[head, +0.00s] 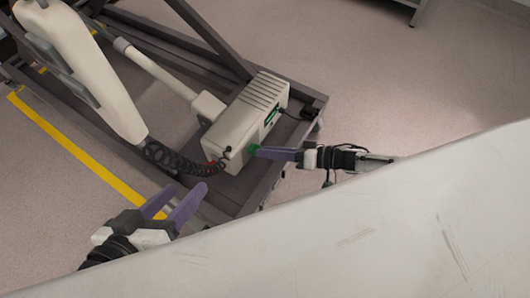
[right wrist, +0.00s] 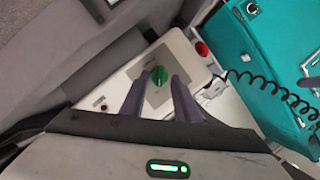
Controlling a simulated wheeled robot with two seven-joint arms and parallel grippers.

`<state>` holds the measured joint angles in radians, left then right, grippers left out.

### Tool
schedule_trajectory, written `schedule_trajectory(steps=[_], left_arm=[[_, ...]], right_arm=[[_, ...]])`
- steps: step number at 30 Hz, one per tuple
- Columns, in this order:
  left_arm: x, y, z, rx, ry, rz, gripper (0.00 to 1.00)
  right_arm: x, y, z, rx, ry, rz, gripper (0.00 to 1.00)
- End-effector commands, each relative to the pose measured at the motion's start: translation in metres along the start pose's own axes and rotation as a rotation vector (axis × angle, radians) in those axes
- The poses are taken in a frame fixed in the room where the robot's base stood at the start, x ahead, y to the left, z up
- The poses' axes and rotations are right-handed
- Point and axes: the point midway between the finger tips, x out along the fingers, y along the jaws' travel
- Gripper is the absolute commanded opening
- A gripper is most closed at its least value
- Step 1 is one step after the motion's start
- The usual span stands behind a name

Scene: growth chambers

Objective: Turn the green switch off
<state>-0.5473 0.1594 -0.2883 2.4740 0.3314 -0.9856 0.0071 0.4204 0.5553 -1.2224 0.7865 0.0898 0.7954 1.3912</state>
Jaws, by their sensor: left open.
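The green switch (head: 253,150) is a round knob on the end face of a cream box (head: 232,135). In the right wrist view the knob (right wrist: 158,75) sits on a grey square plate, with a ridge across its face. My right gripper (head: 262,152) is at the knob, its purple fingers seen edge-on in the head view. In the right wrist view the fingers (right wrist: 160,83) are apart, with the knob between and just beyond their tips; I cannot tell if they touch it. My left gripper (head: 186,190) is open and empty, low at left, away from the box.
A red button (right wrist: 202,48) is beside the knob's panel, near a black coiled cable (head: 180,160). A teal case (right wrist: 265,70) stands at right in the wrist view. A dark metal frame (head: 225,195) surrounds the box. A large pale surface (head: 350,235) fills the head view's lower right.

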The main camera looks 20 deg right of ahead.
Motion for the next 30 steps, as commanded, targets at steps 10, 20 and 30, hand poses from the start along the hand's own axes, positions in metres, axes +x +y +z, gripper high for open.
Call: schedule_trajectory(steps=[10, 20, 30], left_arm=[[-0.0011, 0.0034, -0.0032, -0.006, 0.020, 0.014, 0.47], [-0.0013, 0.0036, -0.0036, -0.005, 0.021, 0.015, 0.47], [-0.0037, 0.0040, -0.0065, -0.001, 0.019, 0.010, 0.47]], right_arm=[[0.0161, -0.0001, -0.0001, 0.000, 0.000, 0.001, 0.28], [0.0157, -0.0002, 0.0001, 0.000, 0.000, 0.001, 0.00], [0.0150, -0.0018, 0.0001, -0.032, 0.000, 0.014, 0.00]])
